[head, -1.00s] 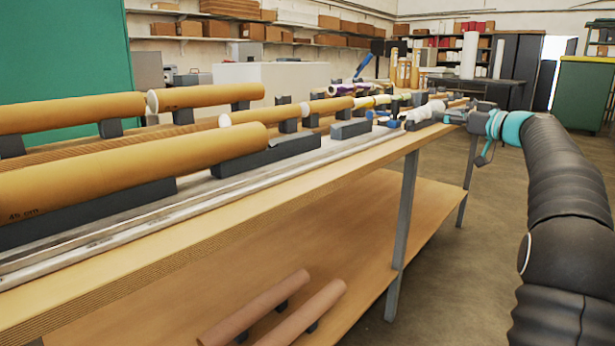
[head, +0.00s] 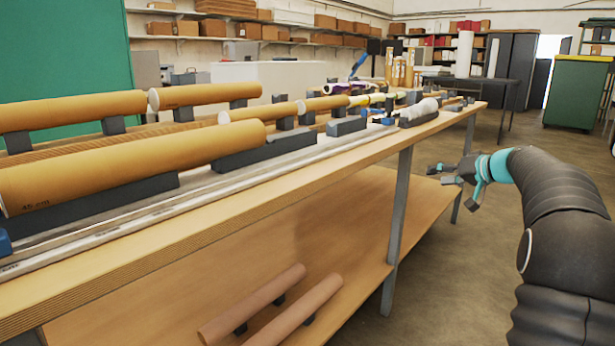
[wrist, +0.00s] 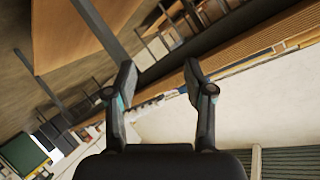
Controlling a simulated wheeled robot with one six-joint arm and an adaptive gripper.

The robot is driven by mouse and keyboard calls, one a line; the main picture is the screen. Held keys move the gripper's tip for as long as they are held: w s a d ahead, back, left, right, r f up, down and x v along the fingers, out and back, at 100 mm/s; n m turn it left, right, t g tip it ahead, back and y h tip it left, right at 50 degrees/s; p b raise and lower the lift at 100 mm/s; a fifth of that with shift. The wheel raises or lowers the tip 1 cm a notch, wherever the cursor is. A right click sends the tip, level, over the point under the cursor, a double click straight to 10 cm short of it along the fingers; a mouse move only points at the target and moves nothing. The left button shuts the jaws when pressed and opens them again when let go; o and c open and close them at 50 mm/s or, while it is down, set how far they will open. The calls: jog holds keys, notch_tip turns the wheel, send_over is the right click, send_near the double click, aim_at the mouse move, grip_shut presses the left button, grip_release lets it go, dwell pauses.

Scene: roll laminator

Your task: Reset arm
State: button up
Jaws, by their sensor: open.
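My gripper (head: 449,174) is in the head view at the right, beside the table's front edge and below the level of its top. Its fingers are apart and nothing is between them. The wrist view also shows my gripper (wrist: 160,80) with two spread fingers and an empty gap. My arm reaches in from the right of the head view, clear of the table (head: 150,255).
Large cardboard tubes (head: 130,168) lie in dark cradles on the tabletop. Two brown tubes (head: 255,303) lie on the lower shelf (head: 345,215). A table leg (head: 398,215) stands left of my gripper. The floor at right is open, with a green cabinet (head: 578,92) beyond.

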jog(key=s+a+f+m+g+h, duration=0.1)
jog(key=s+a+f+g, duration=0.2)
jog(key=s, duration=0.4)
jog(key=s+a+f+m+g+h, duration=0.1)
jog(key=s+a+f+h, duration=0.1)
jog(key=s+a+f, duration=0.4)
jog(key=s+a+f+m+g+h, duration=0.1)
jog(key=s+f+g, duration=0.1)
jog(key=s, duration=0.7)
jog(key=s+a+f+n+h, duration=0.1)
jog(key=s+a, duration=0.2)
jog(key=s, duration=0.5)
jog(key=s+a+f+n+h, duration=0.1)
jog(key=s+a, duration=0.2)
jog(key=s, duration=0.6)
jog(key=s+a+f+n, duration=0.1)
jog(key=s+a, duration=0.3)
jog(key=s, duration=0.4)
jog(key=shift+s+f+n+h, duration=0.2)
jog(key=shift+s+n+h, duration=0.2)
jog(key=shift+n, duration=0.2)
